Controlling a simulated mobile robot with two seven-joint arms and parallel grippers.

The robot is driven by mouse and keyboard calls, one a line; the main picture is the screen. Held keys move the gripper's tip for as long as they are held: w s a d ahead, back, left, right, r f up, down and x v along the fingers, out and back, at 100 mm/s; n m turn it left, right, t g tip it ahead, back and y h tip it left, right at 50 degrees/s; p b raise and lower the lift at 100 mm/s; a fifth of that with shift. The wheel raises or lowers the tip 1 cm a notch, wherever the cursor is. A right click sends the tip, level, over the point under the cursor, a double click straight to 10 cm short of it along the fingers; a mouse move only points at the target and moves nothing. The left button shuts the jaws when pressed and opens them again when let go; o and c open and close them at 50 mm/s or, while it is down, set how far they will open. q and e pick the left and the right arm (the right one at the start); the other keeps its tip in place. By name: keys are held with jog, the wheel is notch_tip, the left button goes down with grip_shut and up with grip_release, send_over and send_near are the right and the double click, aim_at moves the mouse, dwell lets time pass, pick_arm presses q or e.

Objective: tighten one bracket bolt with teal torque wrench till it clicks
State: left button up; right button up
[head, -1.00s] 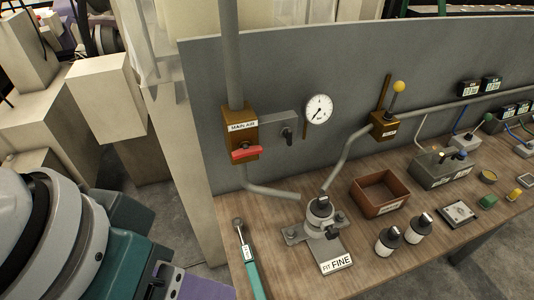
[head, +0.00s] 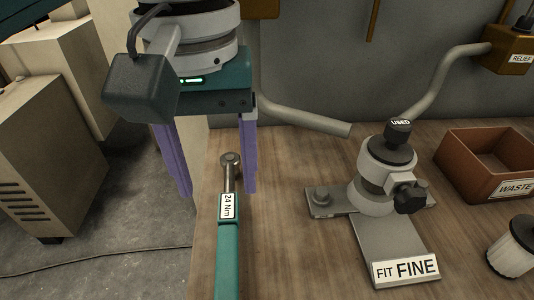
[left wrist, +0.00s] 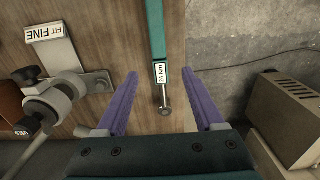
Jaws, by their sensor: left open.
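The teal torque wrench (head: 228,250) lies on the wooden bench near its left edge, its round metal head toward the back and a "24 Nm" label on its shaft. It also shows in the left wrist view (left wrist: 157,40). My left gripper (head: 219,192) is open, with its purple fingers pointing down on either side of the wrench's head end; in the left wrist view (left wrist: 160,78) the wrench lies between the fingers, apart from both. My right gripper is not in view.
A "FIT FINE" plate (head: 405,268) extends from the bracket's front. A brown "WASTE" bin (head: 480,185) and a white filter canister (head: 514,248) stand at the right. A grey pipe (head: 300,118) runs behind. Bench surface between wrench and bracket is clear.

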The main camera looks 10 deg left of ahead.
pick_arm(q)
jog(key=b, duration=0.1)
send_over(227, 225)
jog(key=f, duration=0.4)
jog(key=shift+s+a+f, duration=0.15)
jog(key=shift+s+f, duration=0.05)
jog(key=shift+f, duration=0.05)
notch_tip(227, 225, down, 6)
jog(key=shift+w+r+b, duration=0.15)
jog(key=shift+r+b, duration=0.1)
jog(key=shift+b, duration=0.6)
jog(key=shift+r, duration=0.1)
grip_shut()
